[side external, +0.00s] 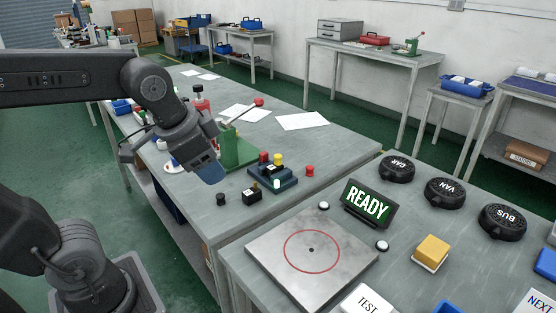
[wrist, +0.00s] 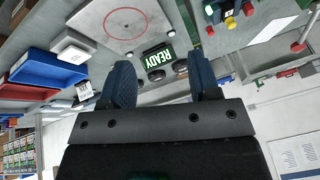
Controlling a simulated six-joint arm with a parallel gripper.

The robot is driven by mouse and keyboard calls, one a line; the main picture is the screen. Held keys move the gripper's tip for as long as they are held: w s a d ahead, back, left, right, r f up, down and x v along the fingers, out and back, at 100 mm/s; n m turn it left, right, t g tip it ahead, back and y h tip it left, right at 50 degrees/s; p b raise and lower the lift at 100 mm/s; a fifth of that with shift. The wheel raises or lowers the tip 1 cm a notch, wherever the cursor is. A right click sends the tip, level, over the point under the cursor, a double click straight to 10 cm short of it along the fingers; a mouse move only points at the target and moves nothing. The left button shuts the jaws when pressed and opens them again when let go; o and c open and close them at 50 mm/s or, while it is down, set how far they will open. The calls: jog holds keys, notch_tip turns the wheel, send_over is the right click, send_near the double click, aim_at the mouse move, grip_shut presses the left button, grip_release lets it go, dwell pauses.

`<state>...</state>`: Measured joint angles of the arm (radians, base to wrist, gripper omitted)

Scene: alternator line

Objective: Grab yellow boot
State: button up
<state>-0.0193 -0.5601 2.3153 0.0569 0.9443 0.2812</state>
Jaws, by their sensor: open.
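The yellow boot (side external: 278,159) is a small cap standing on a dark blue rack (side external: 285,182) on the long grey table. A red boot (side external: 264,157) stands beside it on the rack, and a pale one (side external: 277,184) is at the near side. In the wrist view the yellow boot (wrist: 231,22) shows near the top edge, right of the fingers. My gripper (side external: 212,176) is left of the rack, above the table edge, and apart from the boot. In the wrist view its two blue fingers (wrist: 161,66) are spread with nothing between them.
A green press (side external: 238,150) with a red-knobbed lever stands just behind the rack, near my gripper. A loose red cap (side external: 309,171) and black pieces (side external: 251,196) lie around the rack. The READY sign (side external: 367,205) and metal plate (side external: 310,252) are on the nearer table.

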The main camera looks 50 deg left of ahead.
jog(key=w+a+r+m+g+y, duration=0.1)
jog(key=w+a+m, duration=0.1)
jog(key=w+m, duration=0.35)
jog(key=w+a+m+g+y, duration=0.1)
jog(key=w+a+m, duration=0.2)
jog(key=w, duration=0.5)
jog(key=m+g+y, duration=0.2)
jog(key=m, duration=0.8)
send_near(278, 156)
jog(key=x, duration=0.5)
jog(key=shift+s+a+r, duration=0.1)
jog(key=shift+a, duration=0.35)
jog(key=shift+d+x, duration=0.2)
jog(key=shift+x, duration=1.1)
jog(key=shift+d+x, duration=0.15)
jog(key=shift+x, duration=1.2)
jog(key=shift+c, duration=0.3)
jog(key=c, duration=0.9)
